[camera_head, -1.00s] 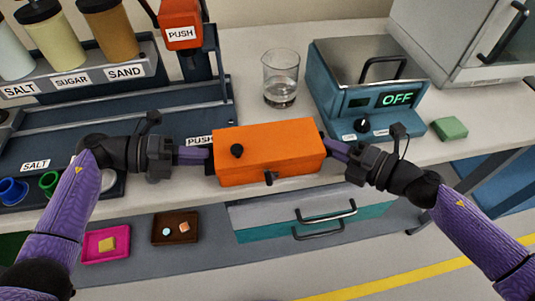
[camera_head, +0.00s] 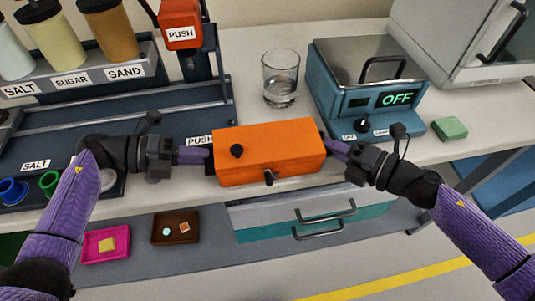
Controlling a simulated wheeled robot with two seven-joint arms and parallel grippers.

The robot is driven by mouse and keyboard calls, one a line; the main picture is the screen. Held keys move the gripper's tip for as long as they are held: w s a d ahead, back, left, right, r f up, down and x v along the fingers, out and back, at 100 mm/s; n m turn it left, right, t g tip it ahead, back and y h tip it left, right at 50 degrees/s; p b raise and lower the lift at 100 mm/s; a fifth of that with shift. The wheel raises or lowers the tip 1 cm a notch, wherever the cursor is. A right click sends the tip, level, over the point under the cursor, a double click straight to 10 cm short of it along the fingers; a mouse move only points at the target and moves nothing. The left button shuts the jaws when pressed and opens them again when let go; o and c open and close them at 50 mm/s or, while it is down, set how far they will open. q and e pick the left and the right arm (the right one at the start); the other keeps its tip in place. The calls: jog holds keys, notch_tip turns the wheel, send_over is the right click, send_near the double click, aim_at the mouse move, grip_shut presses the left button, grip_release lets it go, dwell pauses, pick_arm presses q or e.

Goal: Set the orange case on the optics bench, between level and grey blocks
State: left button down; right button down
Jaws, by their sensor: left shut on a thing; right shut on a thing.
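The orange case (camera_head: 285,145) is a long box with a dark knob on top and a dark latch on its front. It is level, in front of the bench's front edge or over it; I cannot tell whether it touches the bench. My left gripper (camera_head: 209,158) is shut on its left end. My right gripper (camera_head: 326,143) is shut on its right end. The bench top (camera_head: 245,105) is pale and shows behind the case. I cannot make out a level or grey blocks in this view.
A glass beaker (camera_head: 280,80) with clear liquid stands behind the case. A teal device (camera_head: 365,85) reading OFF is at its right, with a green block (camera_head: 450,128) beyond. Labelled jars (camera_head: 50,35) and an orange PUSH unit (camera_head: 180,22) stand back left. Drawers (camera_head: 310,215) are below.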

dwell(0.3)
